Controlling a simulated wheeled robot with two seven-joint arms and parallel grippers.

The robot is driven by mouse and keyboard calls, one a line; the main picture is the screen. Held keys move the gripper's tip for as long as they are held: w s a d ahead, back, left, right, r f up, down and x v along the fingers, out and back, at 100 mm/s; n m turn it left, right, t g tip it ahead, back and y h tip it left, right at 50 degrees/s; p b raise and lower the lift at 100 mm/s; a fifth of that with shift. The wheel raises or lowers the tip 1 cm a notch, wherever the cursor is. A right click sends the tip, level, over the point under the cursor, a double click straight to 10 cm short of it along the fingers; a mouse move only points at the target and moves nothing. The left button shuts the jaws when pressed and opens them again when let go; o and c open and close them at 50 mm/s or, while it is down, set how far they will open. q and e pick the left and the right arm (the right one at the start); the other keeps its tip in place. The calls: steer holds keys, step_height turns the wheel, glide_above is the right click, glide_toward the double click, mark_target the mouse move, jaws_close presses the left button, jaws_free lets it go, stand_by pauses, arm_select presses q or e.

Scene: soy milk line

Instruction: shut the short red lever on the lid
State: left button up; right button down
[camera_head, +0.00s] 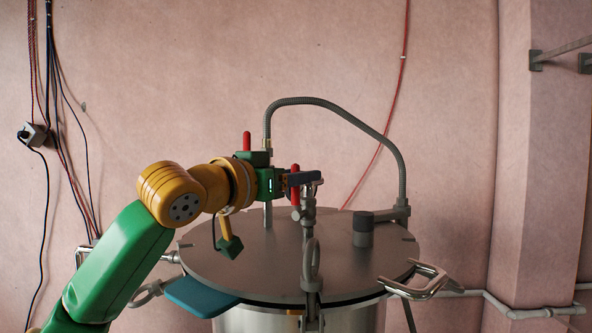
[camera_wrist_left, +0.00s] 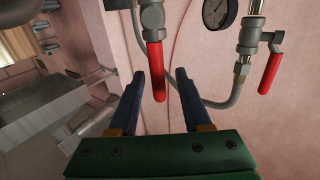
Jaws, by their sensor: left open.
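A round grey metal lid (camera_head: 290,268) covers a steel vessel in the head view. A red lever (camera_head: 295,196) stands upright on a valve above the lid, partly hidden by my left gripper (camera_head: 308,179). Another red lever (camera_head: 246,141) shows behind my wrist. In the left wrist view, my left gripper (camera_wrist_left: 160,74) is open, with a red lever (camera_wrist_left: 156,72) between its two dark blue fingers as seen from the camera; contact cannot be told. A second red lever (camera_wrist_left: 270,73) hangs tilted to the right. Which lever is the shorter is unclear. My right gripper is out of view.
A ribbed hose (camera_head: 335,107) arches over the lid to a pipe fitting (camera_head: 401,210). A pressure gauge (camera_wrist_left: 216,12) sits near the valves. Metal handles (camera_head: 425,282) stick out at the vessel's rim. A teal plate (camera_head: 201,297) lies at the lid's front left.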

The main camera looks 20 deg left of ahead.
arm_select(q)
steer(key=shift+w+a, duration=0.1)
steer(key=shift+c, duration=1.1)
steer(key=c, duration=0.3)
jaws_close()
steer(key=shift+r, duration=0.1)
